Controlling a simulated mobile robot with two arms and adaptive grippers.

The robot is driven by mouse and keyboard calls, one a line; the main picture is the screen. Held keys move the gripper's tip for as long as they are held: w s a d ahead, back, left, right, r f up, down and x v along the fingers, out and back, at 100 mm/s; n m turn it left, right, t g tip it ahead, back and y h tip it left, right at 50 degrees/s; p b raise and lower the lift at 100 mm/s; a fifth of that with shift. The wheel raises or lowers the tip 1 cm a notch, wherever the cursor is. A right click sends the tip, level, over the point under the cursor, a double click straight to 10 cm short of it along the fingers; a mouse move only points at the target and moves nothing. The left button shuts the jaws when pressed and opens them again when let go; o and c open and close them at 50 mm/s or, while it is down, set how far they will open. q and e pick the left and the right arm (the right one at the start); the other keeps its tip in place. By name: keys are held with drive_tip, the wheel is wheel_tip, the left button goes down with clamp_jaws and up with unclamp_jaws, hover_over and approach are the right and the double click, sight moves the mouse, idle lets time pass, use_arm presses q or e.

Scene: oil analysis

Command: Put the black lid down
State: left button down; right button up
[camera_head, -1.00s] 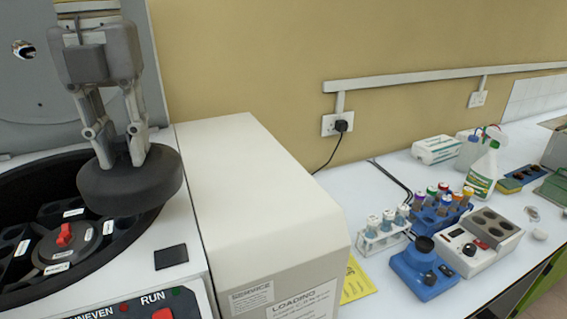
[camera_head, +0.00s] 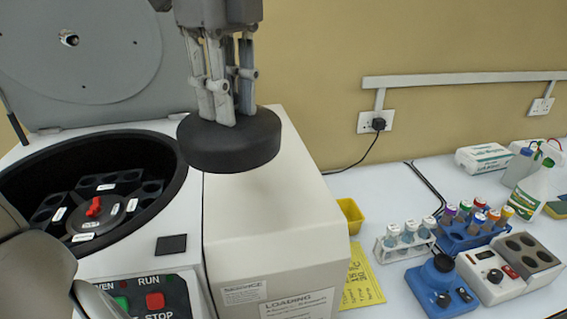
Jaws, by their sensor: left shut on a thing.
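The black lid (camera_head: 228,148) is a thick round disc, held roughly level. My left gripper (camera_head: 228,118) is shut on the raised middle of the lid from above. In the picture the lid overlaps the far part of the cream centrifuge housing (camera_head: 275,225); whether it touches the top cannot be told. The open centrifuge bowl (camera_head: 150,150) lies to the left, with a rotor and red knob (camera_head: 94,207) inside. My right gripper is not in view.
The centrifuge's grey cover (camera_head: 90,50) stands open at the back. To the right, a white bench carries a tube rack (camera_head: 405,240), a blue mixer (camera_head: 440,285), a yellow tray (camera_head: 350,214) and a spray bottle (camera_head: 530,190). A grey arm part shows at lower left.

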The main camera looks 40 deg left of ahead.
use_arm(q)
drive_tip(key=shift+w, duration=0.2)
drive_tip(key=w+a+f+p, duration=0.2)
drive_tip(key=w+f, duration=0.2)
drive_tip(key=w+a+f+p, duration=0.2)
drive_tip(key=w+f+p, duration=0.1)
drive_tip(key=w+f, duration=0.1)
drive_tip(key=w+a+f+p, duration=0.2)
drive_tip(key=w+f+p, duration=0.1)
drive_tip(key=f, duration=0.1)
drive_tip(key=shift+w+a+f, duration=0.35)
drive_tip(key=shift+w, duration=0.05)
drive_tip(key=shift+a+f, duration=0.1)
drive_tip(key=shift+f+b, duration=0.15)
drive_tip(key=shift+b, duration=0.15)
drive_tip(key=c, duration=1.2)
unclamp_jaws()
drive_tip(key=shift+c, duration=0.2)
